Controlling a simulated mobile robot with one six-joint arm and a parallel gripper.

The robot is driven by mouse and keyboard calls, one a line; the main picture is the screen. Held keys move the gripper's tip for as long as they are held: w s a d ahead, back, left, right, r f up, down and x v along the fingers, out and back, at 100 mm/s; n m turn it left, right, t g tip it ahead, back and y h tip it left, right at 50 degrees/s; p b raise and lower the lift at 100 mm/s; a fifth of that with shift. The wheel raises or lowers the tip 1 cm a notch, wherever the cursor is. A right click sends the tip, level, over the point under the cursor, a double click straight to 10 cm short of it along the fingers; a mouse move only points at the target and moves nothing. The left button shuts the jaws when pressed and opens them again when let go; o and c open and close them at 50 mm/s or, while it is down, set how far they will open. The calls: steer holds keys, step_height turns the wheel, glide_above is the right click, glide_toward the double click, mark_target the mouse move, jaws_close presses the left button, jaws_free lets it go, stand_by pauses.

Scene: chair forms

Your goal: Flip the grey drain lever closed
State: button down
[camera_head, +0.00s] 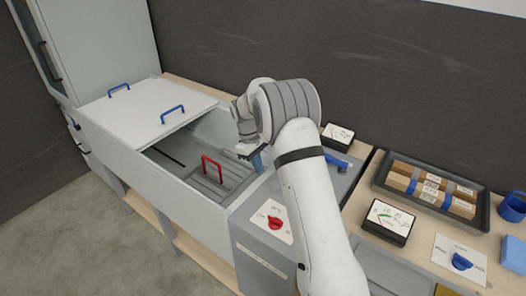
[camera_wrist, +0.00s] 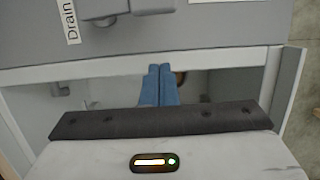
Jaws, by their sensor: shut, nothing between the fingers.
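A white label reading "Drain" (camera_wrist: 70,20) is on a grey panel at the top left of the wrist view. Beside it, a grey lever-like part (camera_wrist: 104,8) is cut off by the top edge, so I cannot tell its full shape or position. I cannot make out the drain lever in the head view. My gripper has blue fingers, pressed together and empty, in the middle of the wrist view (camera_wrist: 158,80). They point toward the panel, apart from the grey part. In the head view the gripper (camera_head: 257,163) is partly hidden by my arm, above the tank's right end.
A red handle (camera_head: 212,168) stands on the grey slatted tank cover. A red knob (camera_head: 275,223) is on the grey console, with a blue lever (camera_head: 337,160) behind my arm. A gauge (camera_head: 389,222), a tray of boxes (camera_head: 482,217) and a blue mug (camera_head: 513,207) stand right.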

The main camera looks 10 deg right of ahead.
steer(key=shift+x, duration=1)
steer(key=shift+s+d+r+p, duration=0.2)
steer(key=shift+s+d+p, duration=0.4)
steer(key=shift+s+d, duration=0.65)
steer(key=shift+s+d+f, duration=0.15)
steer(key=shift+d+f, duration=0.05)
